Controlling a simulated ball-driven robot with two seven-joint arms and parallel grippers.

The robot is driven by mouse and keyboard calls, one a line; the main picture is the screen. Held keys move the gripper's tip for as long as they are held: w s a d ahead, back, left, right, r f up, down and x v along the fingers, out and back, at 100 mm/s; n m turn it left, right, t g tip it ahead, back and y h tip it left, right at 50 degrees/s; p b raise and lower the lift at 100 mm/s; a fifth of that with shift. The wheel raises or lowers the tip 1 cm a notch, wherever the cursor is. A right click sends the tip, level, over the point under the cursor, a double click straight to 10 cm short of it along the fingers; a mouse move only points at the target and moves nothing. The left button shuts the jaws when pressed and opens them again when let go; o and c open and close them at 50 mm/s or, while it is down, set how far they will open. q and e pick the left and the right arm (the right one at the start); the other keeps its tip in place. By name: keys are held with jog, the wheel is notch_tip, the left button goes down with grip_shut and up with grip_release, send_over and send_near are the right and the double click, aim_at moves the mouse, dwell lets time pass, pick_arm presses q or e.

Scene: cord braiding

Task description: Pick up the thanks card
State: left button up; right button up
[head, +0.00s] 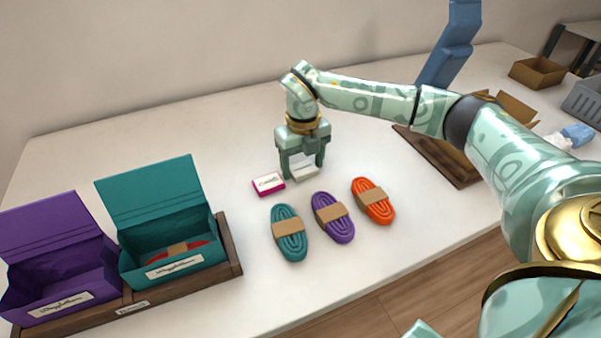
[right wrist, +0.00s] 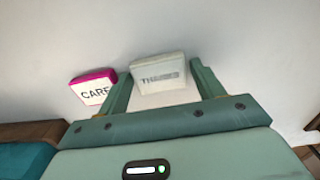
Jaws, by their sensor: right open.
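The thanks card (head: 306,173), a small white block-like stack with grey lettering, lies on the white table. My right gripper (head: 303,168) is over it, pointing down and open. In the right wrist view the thanks card (right wrist: 158,68) shows between the tips of the two fingers of my right gripper (right wrist: 163,72), its lettering partly readable. I cannot tell whether either finger touches it. My left gripper is not in view.
A pink-edged care card stack (head: 268,183) lies just left of the gripper. Teal (head: 288,245), purple (head: 340,230) and orange (head: 380,212) cord bundles lie in front. Open purple (head: 60,275) and teal (head: 150,195) boxes stand at left in a wooden tray (head: 229,247). The back left table is clear.

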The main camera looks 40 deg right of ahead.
jog(key=shift+r, duration=0.1)
jog(key=c, duration=0.7)
jog(key=shift+c, duration=0.2)
jog(key=shift+r, duration=0.1)
